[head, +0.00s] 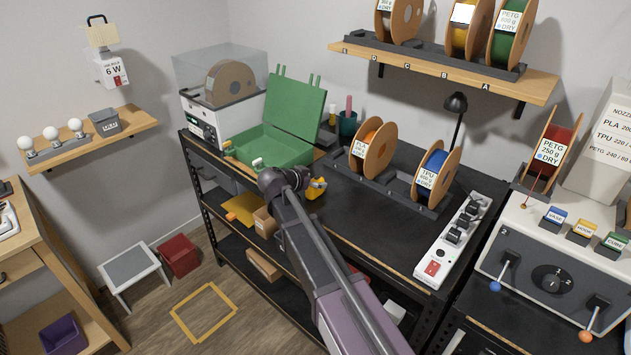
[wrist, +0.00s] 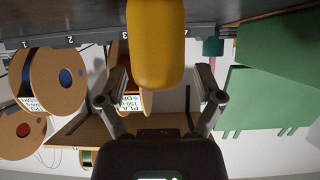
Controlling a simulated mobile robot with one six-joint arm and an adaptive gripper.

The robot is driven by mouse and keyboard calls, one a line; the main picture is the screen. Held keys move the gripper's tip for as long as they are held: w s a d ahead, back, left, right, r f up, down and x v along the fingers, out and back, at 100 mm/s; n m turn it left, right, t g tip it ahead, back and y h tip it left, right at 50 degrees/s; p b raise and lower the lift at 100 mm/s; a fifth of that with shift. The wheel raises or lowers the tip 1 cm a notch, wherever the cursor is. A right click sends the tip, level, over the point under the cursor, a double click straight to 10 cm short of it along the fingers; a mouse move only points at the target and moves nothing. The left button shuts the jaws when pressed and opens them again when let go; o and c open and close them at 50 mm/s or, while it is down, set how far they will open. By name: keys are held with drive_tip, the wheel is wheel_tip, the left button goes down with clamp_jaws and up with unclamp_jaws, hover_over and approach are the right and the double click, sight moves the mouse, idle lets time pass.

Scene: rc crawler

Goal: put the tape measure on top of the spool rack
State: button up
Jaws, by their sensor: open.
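The yellow tape measure (head: 317,188) is on the black workbench, just beyond the end of my arm. My gripper (head: 304,180) is partly hidden behind its own wrist in the head view. In the wrist view, my gripper (wrist: 160,84) is open, with a finger on either side of the near end of the tape measure (wrist: 155,42). Gaps show beside it. A dark spool rack (head: 400,190) on the bench holds an orange and a blue spool. Another dark rack (head: 430,54) with several spools stands on the wall shelf.
An open green case (head: 270,145) and a white printer-like machine (head: 215,120) stand at the bench's back left. A dark cup (head: 347,124) and a black lamp (head: 455,103) stand behind the rack. A white power strip (head: 450,240) lies right. The bench front is mostly clear.

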drive_tip(key=shift+r, duration=0.15)
drive_tip(key=shift+s+a+r, duration=0.1)
drive_tip(key=shift+s+r, duration=0.05)
drive_tip(key=p+v, duration=0.6)
drive_tip(key=v, duration=0.5)
drive_tip(key=shift+s+a, duration=0.2)
drive_tip(key=shift+s, duration=0.1)
drive_tip(key=shift+c, duration=0.3)
idle(0.7)
